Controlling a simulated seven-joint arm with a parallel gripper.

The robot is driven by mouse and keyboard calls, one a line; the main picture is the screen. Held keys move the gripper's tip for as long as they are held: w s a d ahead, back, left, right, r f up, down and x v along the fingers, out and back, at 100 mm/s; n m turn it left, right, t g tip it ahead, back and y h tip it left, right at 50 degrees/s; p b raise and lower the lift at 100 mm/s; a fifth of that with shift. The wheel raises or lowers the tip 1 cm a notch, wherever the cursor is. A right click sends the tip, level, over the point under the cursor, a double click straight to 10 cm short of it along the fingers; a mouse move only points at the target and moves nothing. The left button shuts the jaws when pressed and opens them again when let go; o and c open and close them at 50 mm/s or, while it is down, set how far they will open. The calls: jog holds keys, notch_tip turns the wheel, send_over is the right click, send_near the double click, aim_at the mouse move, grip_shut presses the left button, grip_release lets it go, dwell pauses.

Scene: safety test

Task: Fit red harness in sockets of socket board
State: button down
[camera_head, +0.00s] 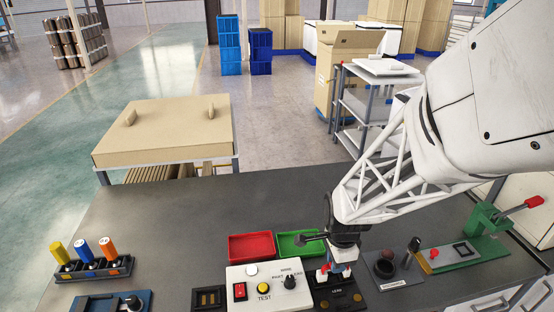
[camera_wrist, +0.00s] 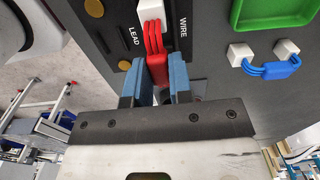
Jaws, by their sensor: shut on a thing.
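My gripper (camera_wrist: 160,82) has its blue fingers closed on the red harness (camera_wrist: 154,42) in the wrist view. The harness has red wires and a white plug at its far end, over the black socket board (camera_wrist: 123,38) between the labels LEAD and WIRE. I cannot tell whether this plug is seated. The harness's other end is out of clear sight. In the head view my gripper (camera_head: 340,266) is low over the socket board (camera_head: 338,301), with small red and white harness parts (camera_head: 322,276) beside the fingers.
A blue harness with white plugs (camera_wrist: 268,69) lies on the dark table in the wrist view. A red tray (camera_head: 251,246) and green tray (camera_head: 297,243) stand behind. A white test box (camera_head: 268,286) is left of the board; a green press (camera_head: 470,250) is right.

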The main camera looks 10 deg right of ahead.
jog(key=shift+f, duration=0.65)
dwell(0.8)
jog(key=c, duration=0.5)
grip_release()
jog(key=shift+c, duration=0.2)
jog(key=shift+r, duration=3.45)
jog(key=shift+r, duration=0.1)
